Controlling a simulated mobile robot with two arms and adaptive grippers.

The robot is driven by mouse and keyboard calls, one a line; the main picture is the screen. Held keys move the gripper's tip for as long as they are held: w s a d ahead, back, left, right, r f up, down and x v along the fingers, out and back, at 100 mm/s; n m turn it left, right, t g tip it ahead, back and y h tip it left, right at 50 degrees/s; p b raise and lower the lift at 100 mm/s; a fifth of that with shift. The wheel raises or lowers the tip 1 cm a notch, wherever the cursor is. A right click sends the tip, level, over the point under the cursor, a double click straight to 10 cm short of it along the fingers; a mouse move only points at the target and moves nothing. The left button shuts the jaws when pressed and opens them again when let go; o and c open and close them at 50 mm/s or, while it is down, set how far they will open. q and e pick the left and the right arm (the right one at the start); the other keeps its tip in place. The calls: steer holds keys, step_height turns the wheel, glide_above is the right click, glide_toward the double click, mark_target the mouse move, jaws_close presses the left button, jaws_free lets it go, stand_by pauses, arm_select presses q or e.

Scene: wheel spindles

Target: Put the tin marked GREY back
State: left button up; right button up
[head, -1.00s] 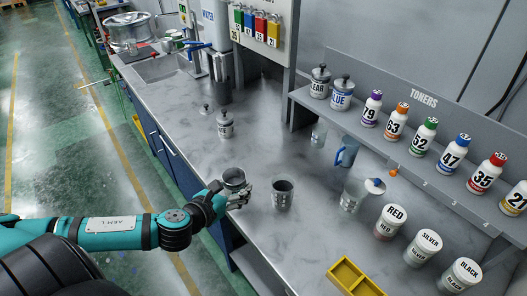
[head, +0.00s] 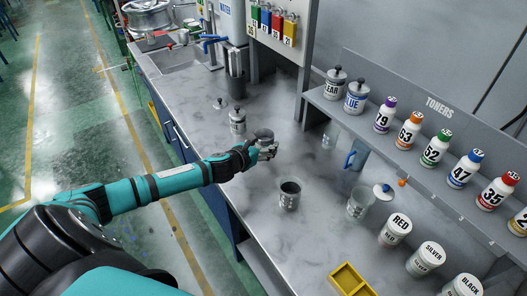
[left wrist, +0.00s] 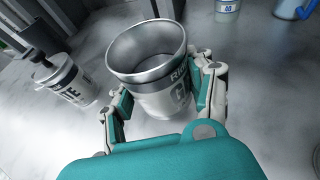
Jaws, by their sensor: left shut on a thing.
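My left gripper (head: 264,150) is shut on an open-topped metal tin (head: 264,134). In the left wrist view the tin (left wrist: 165,98) sits upright between the fingers (left wrist: 164,112). My right gripper is not in view.
The shelf (head: 331,110) holds CLEAR-like (head: 334,84) and BLUE (head: 356,98) tins, then toner bottles. RED (head: 395,230), SILVER and BLACK tubs and a yellow tray (head: 349,280) stand at front right.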

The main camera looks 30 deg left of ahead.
arm_select(q)
step_height(320, 180, down, 3)
steer(key=shift+f, duration=0.4)
steer(key=o, duration=1.3)
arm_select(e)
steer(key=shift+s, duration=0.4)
